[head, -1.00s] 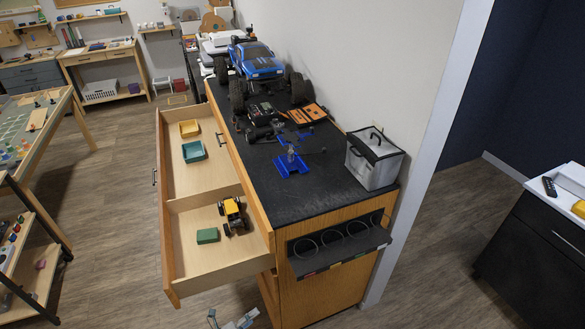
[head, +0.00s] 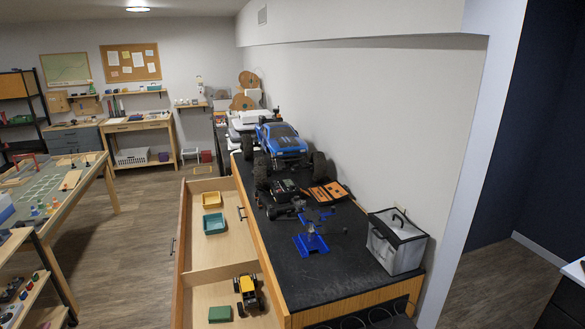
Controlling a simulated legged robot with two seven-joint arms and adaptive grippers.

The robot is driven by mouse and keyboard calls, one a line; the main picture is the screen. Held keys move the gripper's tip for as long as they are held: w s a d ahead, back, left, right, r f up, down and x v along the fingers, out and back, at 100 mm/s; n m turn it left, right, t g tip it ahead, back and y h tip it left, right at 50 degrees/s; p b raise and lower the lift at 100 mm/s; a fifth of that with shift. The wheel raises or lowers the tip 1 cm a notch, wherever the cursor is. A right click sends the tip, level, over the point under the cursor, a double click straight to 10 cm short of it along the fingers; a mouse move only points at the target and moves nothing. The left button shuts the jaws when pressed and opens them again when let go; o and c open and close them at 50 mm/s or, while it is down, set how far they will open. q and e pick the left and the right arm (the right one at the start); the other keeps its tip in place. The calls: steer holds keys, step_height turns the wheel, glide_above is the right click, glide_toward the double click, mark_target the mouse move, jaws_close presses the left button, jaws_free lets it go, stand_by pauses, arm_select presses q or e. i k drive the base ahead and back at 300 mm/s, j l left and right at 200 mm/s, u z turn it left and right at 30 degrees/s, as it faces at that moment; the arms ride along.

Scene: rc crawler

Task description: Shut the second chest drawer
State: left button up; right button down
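The wooden chest (head: 306,318) has a black top and stands against the wall at the centre right. A long drawer (head: 176,285) is pulled out from its left side. A dark handle (head: 173,246) shows on the drawer's outer face. The drawer's near end and the chest's lower front are out of view. Neither gripper is in view.
On the chest top are a blue truck (head: 281,146), a blue stand (head: 310,238) and a grey bag (head: 396,243). A work table (head: 112,192) and a shelf unit (head: 40,262) stand at the left. Wooden floor (head: 136,262) lies free between them and the drawer.

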mark_target(206, 266)
steer(key=i+j, duration=0.1)
steer(key=j, duration=0.6)
steer(key=j+u, duration=0.1)
steer(key=j, duration=0.55)
steer(key=i, duration=0.05)
